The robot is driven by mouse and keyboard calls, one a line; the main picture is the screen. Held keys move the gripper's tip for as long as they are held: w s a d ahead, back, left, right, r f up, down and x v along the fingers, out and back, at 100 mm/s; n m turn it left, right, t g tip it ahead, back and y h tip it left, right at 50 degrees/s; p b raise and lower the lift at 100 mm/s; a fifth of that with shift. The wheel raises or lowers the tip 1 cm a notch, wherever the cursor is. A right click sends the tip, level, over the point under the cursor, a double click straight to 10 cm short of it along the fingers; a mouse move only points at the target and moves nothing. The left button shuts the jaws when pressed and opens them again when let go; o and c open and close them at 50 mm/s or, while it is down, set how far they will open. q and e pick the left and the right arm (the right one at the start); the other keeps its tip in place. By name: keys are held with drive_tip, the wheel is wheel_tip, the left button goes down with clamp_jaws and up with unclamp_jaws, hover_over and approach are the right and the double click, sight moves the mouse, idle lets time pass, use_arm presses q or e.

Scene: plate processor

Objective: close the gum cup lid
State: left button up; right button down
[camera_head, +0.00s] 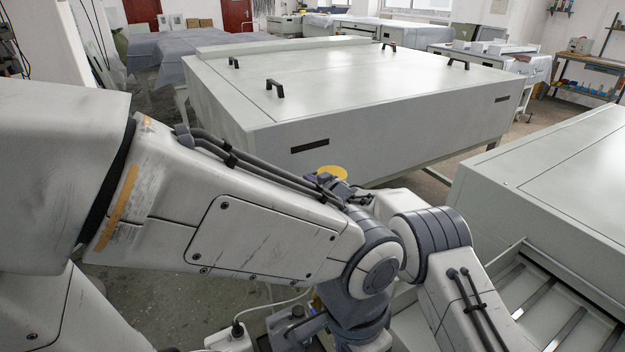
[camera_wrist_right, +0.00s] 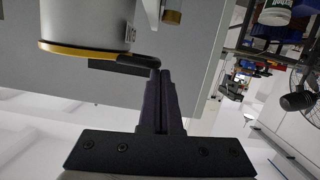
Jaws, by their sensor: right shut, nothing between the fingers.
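The gum cup (camera_wrist_right: 85,18) is a pale grey cylinder at the upper left of the right wrist view, which is upside down. Its yellow lid (camera_wrist_right: 85,51) shows there as a thin edge lying along the cup's rim, apparently flat. A black tab (camera_wrist_right: 125,66) sticks out from the lid. In the head view the lid is a yellow disc (camera_head: 332,172) in the middle. My right gripper (camera_wrist_right: 161,73) is shut and empty, its fingertips close beside the tab's end; I cannot tell whether they touch. In the head view the right gripper (camera_head: 333,186) is partly hidden. My left gripper's jaws are not visible.
A large pale plate processor (camera_head: 380,115) with black handles stands behind the cup. Another pale machine (camera_head: 560,170) with an open slatted part (camera_head: 550,310) is at the right. My own arms fill the foreground. Grey floor shows at the lower left.

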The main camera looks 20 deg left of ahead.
drive_tip(key=s+d+r, duration=0.6)
drive_tip(key=s+d, duration=0.1)
drive_tip(key=shift+r, duration=0.25)
idle(0.5)
drive_tip(key=s+d+r+m+g+h+p, duration=0.1)
drive_tip(key=s+d+g+h, duration=0.2)
drive_tip(key=s+d, duration=0.6)
drive_tip(key=s+d+r+m+g+h+p, duration=0.1)
drive_tip(key=s+d+g+h+p, duration=0.1)
drive_tip(key=s+d, duration=0.8)
drive_tip(key=s+d+r+m+g+h+p, duration=0.1)
drive_tip(key=s+d+g+h, duration=0.3)
drive_tip(key=s+d, duration=0.6)
drive_tip(key=s+h, duration=0.1)
drive_tip(key=s, duration=1)
drive_tip(key=shift+s+m+g+h+p, duration=0.25)
drive_tip(key=shift+m+g+h+p, duration=0.05)
drive_tip(key=shift+m+h+p, duration=0.1)
drive_tip(key=shift+a, duration=0.1)
